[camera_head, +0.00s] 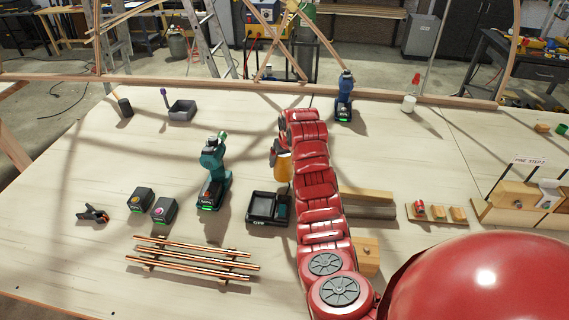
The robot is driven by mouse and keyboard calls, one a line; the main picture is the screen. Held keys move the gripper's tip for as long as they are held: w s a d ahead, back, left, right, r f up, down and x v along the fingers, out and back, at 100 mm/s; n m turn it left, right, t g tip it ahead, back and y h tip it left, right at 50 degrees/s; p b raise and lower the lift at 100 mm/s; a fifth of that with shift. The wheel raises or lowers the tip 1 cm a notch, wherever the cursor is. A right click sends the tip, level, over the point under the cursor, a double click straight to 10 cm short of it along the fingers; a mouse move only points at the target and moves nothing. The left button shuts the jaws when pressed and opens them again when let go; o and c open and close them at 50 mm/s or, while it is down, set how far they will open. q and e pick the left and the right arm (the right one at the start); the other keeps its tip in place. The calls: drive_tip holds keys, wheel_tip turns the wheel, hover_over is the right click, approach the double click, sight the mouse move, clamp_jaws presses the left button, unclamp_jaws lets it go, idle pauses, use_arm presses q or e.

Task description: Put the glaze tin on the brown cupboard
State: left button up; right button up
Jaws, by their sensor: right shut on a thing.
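My right arm reaches from the lower right up over the middle of the workbench. Its end bends down, and the right gripper (280,150) is shut on a small amber-yellow thing, which may be the glaze tin (284,168). The arm partly hides the gripper and this thing, so I cannot read a label or see the fingers clearly. I cannot make out a brown cupboard in this view. My left gripper is not in view.
A teal drill (212,175), a black charger (267,208), copper rods (195,258) and two small batteries stand left of my arm. A blue-and-black tool (344,98) stands behind. Wood blocks (437,213) lie right.

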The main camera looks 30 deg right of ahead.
sight(284, 167)
wheel_tip(284, 167, down, 3)
drive_tip(key=shift+r+p, duration=0.2)
drive_tip(key=shift+p, duration=0.4)
drive_tip(key=shift+f, duration=0.35)
drive_tip(key=shift+w+f, duration=0.1)
drive_tip(key=shift+f, duration=0.15)
drive_tip(key=o, duration=1.6)
drive_tip(key=shift+c, duration=0.2)
drive_tip(key=shift+r, duration=0.1)
drive_tip(key=shift+r, duration=0.2)
